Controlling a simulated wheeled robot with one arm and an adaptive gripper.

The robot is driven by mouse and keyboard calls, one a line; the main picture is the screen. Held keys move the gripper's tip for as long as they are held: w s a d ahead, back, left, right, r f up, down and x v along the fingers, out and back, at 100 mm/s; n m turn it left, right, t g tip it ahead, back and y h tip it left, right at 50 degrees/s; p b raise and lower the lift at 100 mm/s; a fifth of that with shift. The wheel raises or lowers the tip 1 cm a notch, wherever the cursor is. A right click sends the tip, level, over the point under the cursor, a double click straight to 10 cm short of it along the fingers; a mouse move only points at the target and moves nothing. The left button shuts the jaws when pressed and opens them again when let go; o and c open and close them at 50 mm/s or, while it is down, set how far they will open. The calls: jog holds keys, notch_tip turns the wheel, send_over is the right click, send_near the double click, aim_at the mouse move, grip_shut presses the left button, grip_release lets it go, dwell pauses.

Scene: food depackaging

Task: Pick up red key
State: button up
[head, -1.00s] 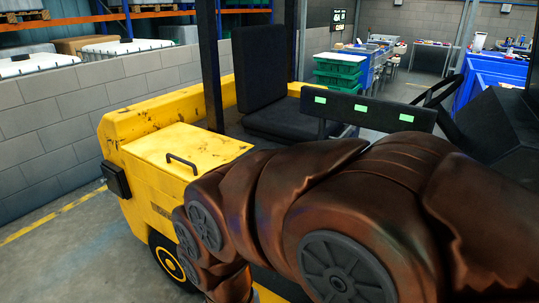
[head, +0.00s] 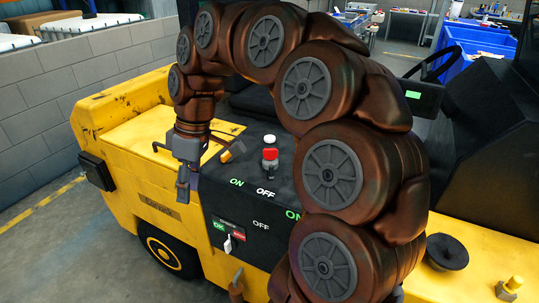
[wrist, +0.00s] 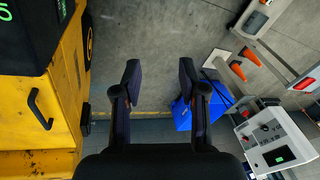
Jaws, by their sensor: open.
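The red key (head: 270,153) is a small red knob on a grey base, upright on top of the black control panel (head: 225,200) of the yellow forklift, in the head view. My gripper (head: 184,186) hangs at the panel's left side, lower than the red key and apart from it. In the wrist view my gripper (wrist: 160,82) is open and empty, with both fingers spread over the floor. The red key is not in the wrist view.
A yellow-handled part (head: 232,151) stands left of the red key. The forklift's hood (wrist: 50,95) with its black handle (wrist: 39,109) fills the wrist view's left. A blue bin (wrist: 182,115), orange cones (wrist: 250,55) and a control box (wrist: 275,140) stand right. Floor between is clear.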

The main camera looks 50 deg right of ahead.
jog(key=w+d+r+n+t, duration=0.1)
jog(key=w+d, duration=0.6)
jog(key=d, duration=0.2)
jog(key=n+t, duration=0.1)
jog(key=t, duration=0.1)
send_over(271, 149)
jog(key=s+d, duration=0.2)
jog(key=d, duration=0.1)
notch_tip(271, 149, down, 5)
jog(key=shift+w+a+f+p, duration=0.1)
jog(key=shift+a+f+p, duration=0.25)
jog(key=shift+f, duration=0.2)
jog(key=shift+w+a+f+p, duration=0.1)
jog(key=shift+a+f+p, duration=0.1)
jog(key=shift+f+p, duration=0.25)
jog(key=shift+w+a+f+p, duration=0.2)
jog(key=shift+a+f+p, duration=0.15)
jog(key=shift+f, duration=0.1)
jog(key=shift+w+a+f+p, duration=0.2)
jog(key=shift+f+p, duration=0.1)
jog(key=shift+f, duration=0.15)
jog(key=shift+p+x, duration=0.55)
jog(key=shift+x, duration=1.15)
jog(key=shift+r, duration=0.1)
jog(key=shift+c, duration=0.4)
